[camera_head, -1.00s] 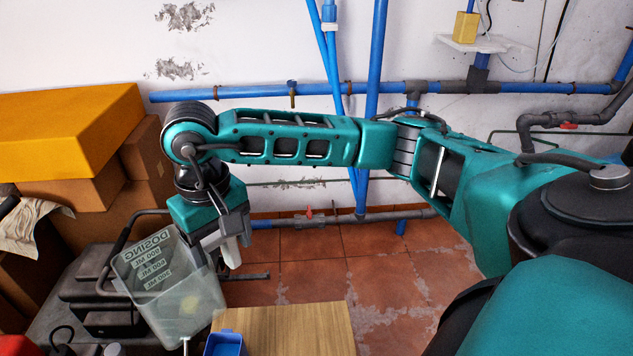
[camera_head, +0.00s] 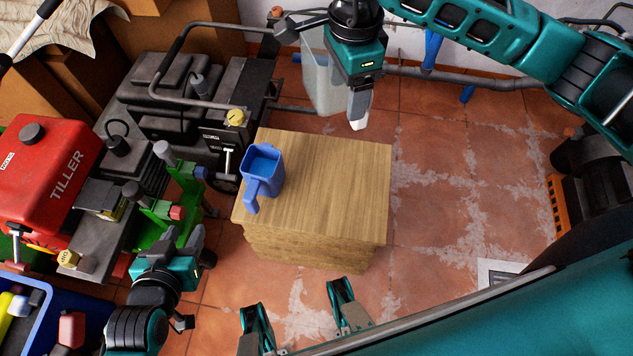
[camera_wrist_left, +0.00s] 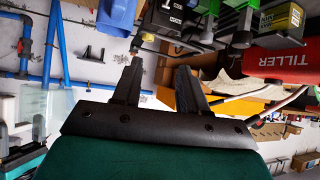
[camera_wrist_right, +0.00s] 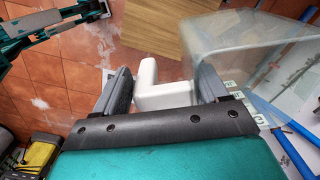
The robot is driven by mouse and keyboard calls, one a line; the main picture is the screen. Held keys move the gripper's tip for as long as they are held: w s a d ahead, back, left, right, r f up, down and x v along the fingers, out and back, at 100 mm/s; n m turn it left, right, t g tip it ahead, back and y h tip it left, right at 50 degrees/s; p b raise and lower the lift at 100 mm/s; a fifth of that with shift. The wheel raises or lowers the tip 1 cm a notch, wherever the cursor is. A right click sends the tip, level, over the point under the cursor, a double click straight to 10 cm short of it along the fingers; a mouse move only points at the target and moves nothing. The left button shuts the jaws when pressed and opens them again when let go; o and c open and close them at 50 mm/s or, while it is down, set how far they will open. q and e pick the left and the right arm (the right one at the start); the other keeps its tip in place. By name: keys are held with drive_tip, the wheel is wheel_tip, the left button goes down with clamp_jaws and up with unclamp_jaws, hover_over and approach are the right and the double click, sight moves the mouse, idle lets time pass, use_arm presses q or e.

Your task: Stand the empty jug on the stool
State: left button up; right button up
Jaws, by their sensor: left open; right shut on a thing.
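The clear jug (camera_head: 321,85) has a white handle (camera_wrist_right: 165,88). My right gripper (camera_head: 360,112) is shut on that handle and holds the jug beyond the stool's far edge. The jug looks roughly upright, and I see nothing in it. The right wrist view shows its clear wall (camera_wrist_right: 245,60) beside the fingers. The wooden stool (camera_head: 335,185) stands in the middle, with a blue jug (camera_head: 263,170) on the left of its top. My left gripper (camera_wrist_left: 157,85) is open and empty. In the head view its arm is at the lower left.
A red tiller (camera_head: 45,165) and dark machines with a bar frame (camera_head: 175,95) crowd the left. A blue crate (camera_head: 35,310) stands at the lower left. The stool top right of the blue jug is bare. Tiled floor (camera_head: 450,190) is open on the right.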

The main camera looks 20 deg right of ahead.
wheel_tip(320, 180, down, 29)
drive_tip(key=a+m+b, duration=0.2)
drive_tip(key=m+b, duration=0.8)
drive_tip(key=m, duration=0.4)
drive_tip(key=shift+s+m, duration=0.15)
drive_tip(key=shift+m, duration=0.25)
use_arm(q)
wheel_tip(320, 180, down, 7)
drive_tip(key=w+d, duration=0.1)
drive_tip(key=d, duration=0.1)
drive_tip(key=shift+f+h, duration=0.15)
drive_tip(key=shift+h, duration=0.15)
use_arm(e)
drive_tip(key=o, duration=1.3)
drive_tip(key=shift+r, duration=0.15)
use_arm(q)
drive_tip(key=shift+w, duration=0.1)
